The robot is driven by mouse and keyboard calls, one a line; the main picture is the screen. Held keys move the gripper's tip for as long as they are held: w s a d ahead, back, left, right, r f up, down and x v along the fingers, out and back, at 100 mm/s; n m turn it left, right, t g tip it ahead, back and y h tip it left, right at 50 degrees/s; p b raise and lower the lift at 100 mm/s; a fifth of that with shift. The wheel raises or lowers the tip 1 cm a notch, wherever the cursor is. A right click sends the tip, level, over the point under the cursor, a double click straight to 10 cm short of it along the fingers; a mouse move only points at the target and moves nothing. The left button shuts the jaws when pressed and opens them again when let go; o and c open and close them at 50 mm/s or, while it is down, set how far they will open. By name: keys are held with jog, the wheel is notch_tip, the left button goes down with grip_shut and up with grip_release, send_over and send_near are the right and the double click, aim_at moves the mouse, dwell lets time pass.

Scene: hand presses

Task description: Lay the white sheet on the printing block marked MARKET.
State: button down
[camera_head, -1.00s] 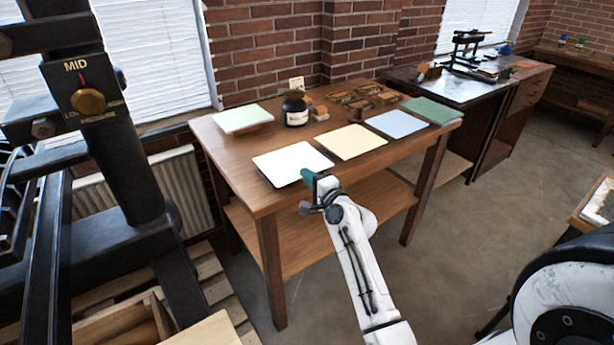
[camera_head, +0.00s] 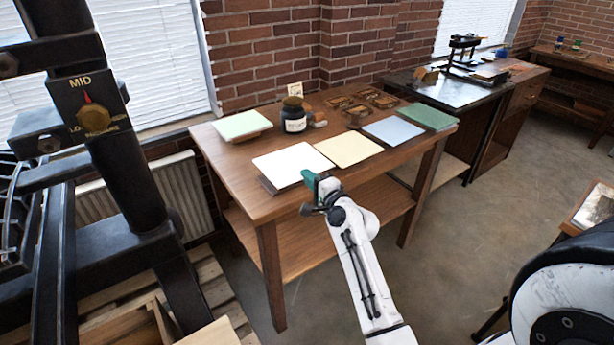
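The white sheet (camera_head: 288,164) is over the near left part of the wooden table, slightly raised above a dark, thin holder (camera_head: 267,186) whose edge shows below its left corner. My gripper (camera_head: 312,186), with teal fingers, is at the sheet's near right edge and appears shut on it; the fingertips are small and partly hidden. No printing block marked MARKET can be made out, and no such lettering is readable in this view.
Yellow (camera_head: 348,150), blue (camera_head: 395,130) and green (camera_head: 428,115) sheets lie to the right on the table (camera_head: 225,172). A pale green pad (camera_head: 243,125) and a dark jar (camera_head: 294,115) stand behind. A black press (camera_head: 100,120) marked MID fills the left.

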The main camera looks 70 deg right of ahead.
jog(key=s+a+r+p, duration=0.2)
jog(key=s+a, duration=0.1)
jog(key=s, duration=0.2)
jog(key=shift+r, duration=0.3)
dwell(0.4)
